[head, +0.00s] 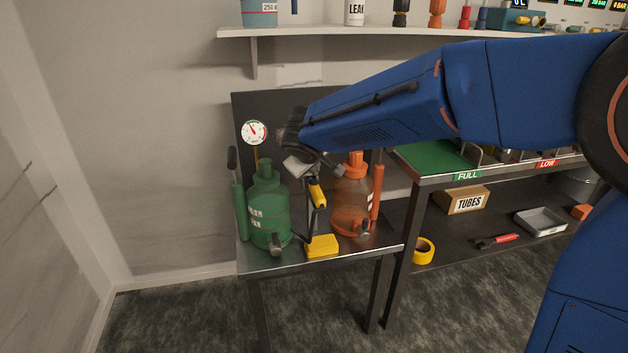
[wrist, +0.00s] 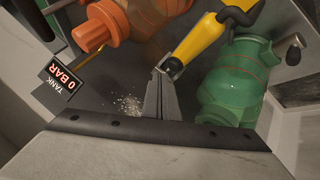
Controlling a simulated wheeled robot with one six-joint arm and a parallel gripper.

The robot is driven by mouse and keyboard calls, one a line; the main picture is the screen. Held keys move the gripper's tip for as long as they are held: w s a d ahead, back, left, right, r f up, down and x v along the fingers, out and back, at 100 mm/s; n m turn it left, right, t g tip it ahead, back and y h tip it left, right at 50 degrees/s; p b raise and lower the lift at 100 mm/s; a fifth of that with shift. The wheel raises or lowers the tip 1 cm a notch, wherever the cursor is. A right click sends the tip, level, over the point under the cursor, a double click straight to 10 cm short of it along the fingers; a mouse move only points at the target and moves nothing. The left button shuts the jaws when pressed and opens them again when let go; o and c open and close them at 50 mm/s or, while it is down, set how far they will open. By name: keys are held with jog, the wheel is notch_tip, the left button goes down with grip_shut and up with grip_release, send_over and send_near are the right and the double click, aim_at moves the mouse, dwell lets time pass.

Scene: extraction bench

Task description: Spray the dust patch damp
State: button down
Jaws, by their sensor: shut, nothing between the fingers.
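The dust patch shows in the wrist view as pale specks (wrist: 130,106) on a dark surface, just left of my gripper's fingers. My gripper (wrist: 161,78) is shut and empty, with its fingertips close to the lower end of a yellow-and-black tool (wrist: 203,38). I cannot tell whether they touch. In the head view my gripper (head: 312,166) is above the small bench, between a green sprayer bottle (head: 268,212) and an orange sprayer bottle (head: 352,203). The yellow-and-black tool (head: 317,192) stands between the bottles. The dust patch cannot be made out in the head view.
A yellow block (head: 321,246) sits at the small bench's front edge. A round gauge (head: 254,132) is behind the green bottle. A display (wrist: 63,82) reads TANK 0 BAR. A green tray (head: 430,158) and a TUBES box (head: 467,200) are to the right.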

jog(key=shift+f, duration=0.9)
dwell(0.8)
jog(key=shift+r, duration=0.95)
jog(key=shift+r, duration=0.1)
notch_tip(320, 180, up, 6)
jog(key=shift+f, duration=0.1)
dwell(0.4)
dwell(0.5)
